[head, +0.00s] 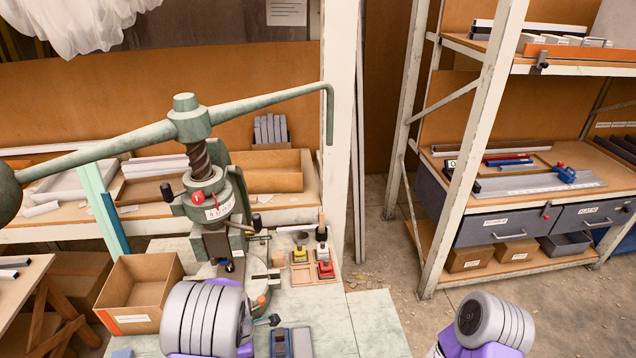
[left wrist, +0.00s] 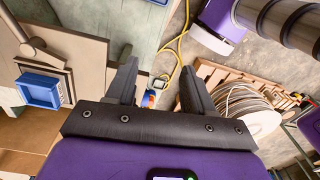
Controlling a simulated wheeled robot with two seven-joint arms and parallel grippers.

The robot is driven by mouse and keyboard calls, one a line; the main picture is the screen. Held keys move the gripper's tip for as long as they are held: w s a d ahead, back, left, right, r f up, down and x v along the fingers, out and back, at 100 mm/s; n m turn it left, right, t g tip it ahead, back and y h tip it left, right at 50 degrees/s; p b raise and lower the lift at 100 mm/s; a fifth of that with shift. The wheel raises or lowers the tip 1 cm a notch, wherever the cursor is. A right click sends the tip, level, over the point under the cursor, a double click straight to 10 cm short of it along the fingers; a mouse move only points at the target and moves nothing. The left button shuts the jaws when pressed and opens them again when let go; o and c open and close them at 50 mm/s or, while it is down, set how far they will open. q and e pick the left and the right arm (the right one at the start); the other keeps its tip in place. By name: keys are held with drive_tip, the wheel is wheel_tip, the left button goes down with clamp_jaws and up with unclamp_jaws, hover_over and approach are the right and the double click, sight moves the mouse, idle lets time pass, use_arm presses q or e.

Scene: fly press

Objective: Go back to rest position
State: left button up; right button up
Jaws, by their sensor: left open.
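The fly press (head: 197,125) stands on the bench in the head view, green, with its long handle bar reaching left and right. My left arm's grey and purple link covers part of its base. In the left wrist view my left gripper (left wrist: 160,88) is open, with two dark fingers apart and nothing between them. Its fingers are not seen in the head view. My right arm shows only as a grey and purple link at the bottom right of the head view; its gripper is out of view.
An open cardboard box (head: 138,292) sits left of the press, and small coloured blocks (head: 325,270) right of it. A shelf rack (head: 462,150) stands at the right, with bare floor before it. A cable reel (left wrist: 243,108) and yellow cable (left wrist: 174,75) show in the left wrist view.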

use_arm(q)
drive_tip(key=s+d+f+m+h+b, duration=0.15)
drive_tip(key=s+f+m+b, duration=0.65)
drive_tip(key=f, duration=0.9)
drive_tip(key=s+d+f+m+t+h+b, duration=0.1)
drive_tip(key=s+d+f+m+h+b, duration=0.1)
drive_tip(key=s+d+f+m, duration=0.3)
drive_tip(key=s+d+m+b, duration=0.1)
drive_tip(key=s+d+m, duration=0.1)
drive_tip(key=s+m, duration=0.2)
drive_tip(key=shift+s+d+m+h, duration=0.25)
drive_tip(key=shift+d+m+h, duration=0.1)
drive_tip(key=shift+m, duration=0.25)
